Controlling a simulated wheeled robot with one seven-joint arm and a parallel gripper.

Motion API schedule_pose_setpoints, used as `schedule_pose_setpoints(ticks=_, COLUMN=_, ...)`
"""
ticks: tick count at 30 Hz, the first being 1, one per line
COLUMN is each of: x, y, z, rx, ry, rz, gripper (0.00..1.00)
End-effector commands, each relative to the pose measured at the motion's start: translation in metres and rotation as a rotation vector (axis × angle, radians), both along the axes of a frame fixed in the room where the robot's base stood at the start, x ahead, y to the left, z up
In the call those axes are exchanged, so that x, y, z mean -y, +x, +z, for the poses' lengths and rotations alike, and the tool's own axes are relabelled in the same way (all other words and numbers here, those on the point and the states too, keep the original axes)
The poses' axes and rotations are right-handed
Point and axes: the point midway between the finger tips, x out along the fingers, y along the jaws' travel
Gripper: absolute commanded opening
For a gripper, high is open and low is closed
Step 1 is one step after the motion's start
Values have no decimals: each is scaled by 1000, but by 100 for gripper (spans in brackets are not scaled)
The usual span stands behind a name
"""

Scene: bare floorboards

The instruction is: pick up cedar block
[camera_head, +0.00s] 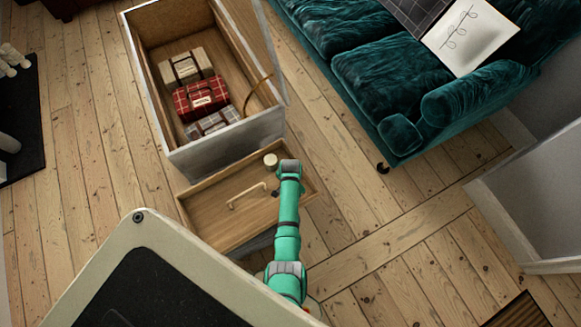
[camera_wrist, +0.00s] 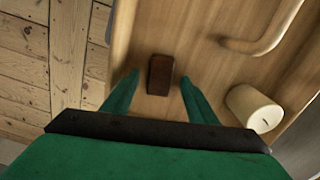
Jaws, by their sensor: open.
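A small dark brown block (camera_wrist: 160,68), which looks like the cedar block, lies on a light wooden surface (camera_wrist: 130,45) in the wrist view. My gripper (camera_wrist: 160,84) is open, with one green finger to the left of the block and one to the right. Gaps show between the block and both fingers. I cannot tell how far the fingertips are above the wood. In the head view my green arm covers the right part of this wooden surface (camera_head: 215,215), and I cannot make out the block there.
A cream candle (camera_wrist: 255,108) stands close to the right finger; it also shows in the head view (camera_head: 270,160). A curved wooden handle (camera_head: 247,195) is on the same surface. Behind is an open chest (camera_head: 235,142) with several plaid cases. A teal sofa (camera_head: 385,85) stands right.

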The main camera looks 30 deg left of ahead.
Motion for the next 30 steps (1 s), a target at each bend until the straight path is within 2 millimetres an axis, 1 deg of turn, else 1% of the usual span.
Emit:
schedule_pose_setpoints(ticks=2, x=0, y=1, z=-8, rx=0, ry=-1, rz=0, gripper=53)
schedule_pose_setpoints(ticks=5, x=0, y=1, z=-14, rx=1, ry=0, rz=0, gripper=53)
schedule_pose_setpoints(ticks=13, x=0, y=1, z=-16, rx=1, ry=1, rz=0, gripper=53)
schedule_pose_setpoints(ticks=14, x=0, y=1, z=-16, rx=1, ry=1, rz=0, gripper=48)
schedule_pose_setpoints(ticks=15, x=0, y=1, z=-16, rx=1, ry=1, rz=0, gripper=39)
schedule_pose_setpoints(ticks=17, x=0, y=1, z=-16, rx=1, ry=1, rz=0, gripper=24)
schedule_pose_setpoints(ticks=18, x=0, y=1, z=-16, rx=1, ry=1, rz=0, gripper=15)
schedule_pose_setpoints(ticks=19, x=0, y=1, z=-16, rx=1, ry=1, rz=-1, gripper=9)
schedule_pose_setpoints(ticks=30, x=0, y=1, z=-14, rx=2, ry=2, rz=-1, gripper=9)
